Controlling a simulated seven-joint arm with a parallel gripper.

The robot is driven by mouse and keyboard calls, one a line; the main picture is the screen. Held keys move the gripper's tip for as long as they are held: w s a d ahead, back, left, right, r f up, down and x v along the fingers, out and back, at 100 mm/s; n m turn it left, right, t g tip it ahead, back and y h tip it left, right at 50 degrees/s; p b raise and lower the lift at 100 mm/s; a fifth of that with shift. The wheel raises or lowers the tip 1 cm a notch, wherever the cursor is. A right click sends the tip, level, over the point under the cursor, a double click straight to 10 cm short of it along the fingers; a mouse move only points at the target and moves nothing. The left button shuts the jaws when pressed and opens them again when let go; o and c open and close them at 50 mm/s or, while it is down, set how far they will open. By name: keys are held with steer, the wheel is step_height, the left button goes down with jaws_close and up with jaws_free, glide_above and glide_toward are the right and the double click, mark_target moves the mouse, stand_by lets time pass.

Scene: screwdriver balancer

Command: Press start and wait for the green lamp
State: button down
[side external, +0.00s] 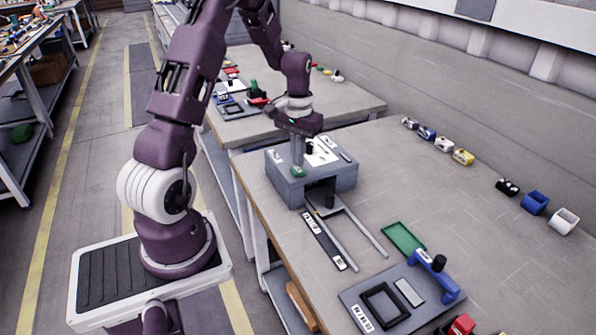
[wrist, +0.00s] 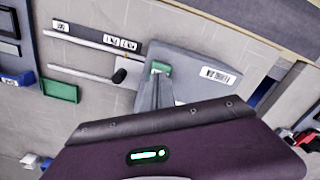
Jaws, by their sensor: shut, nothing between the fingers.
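The grey box-shaped machine (side external: 340,180) stands on the bench, with a white label and a short black post (side external: 309,148) on top. A small green part (side external: 298,172), likely the start button, sits at its near corner; it also shows in the wrist view (wrist: 161,66). My gripper (side external: 298,164) points down with its fingers together, right at the green part. I cannot tell whether they touch. In the wrist view my gripper (wrist: 157,78) partly hides the machine (wrist: 195,65). I cannot make out a lit lamp on the machine.
Two rails (side external: 362,232) run out from the machine's opening beside a dark labelled strip (side external: 324,240). A green tray (side external: 403,238) and a blue stand (side external: 436,280) lie toward the front right. Small coloured bins (side external: 535,203) line the back edge. The bench between is clear.

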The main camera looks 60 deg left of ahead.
steer(key=shift+f, duration=0.85)
steer(key=shift+r, duration=0.1)
stand_by(0.5)
steer(key=shift+r, duration=3.45)
step_height(320, 180, up, 6)
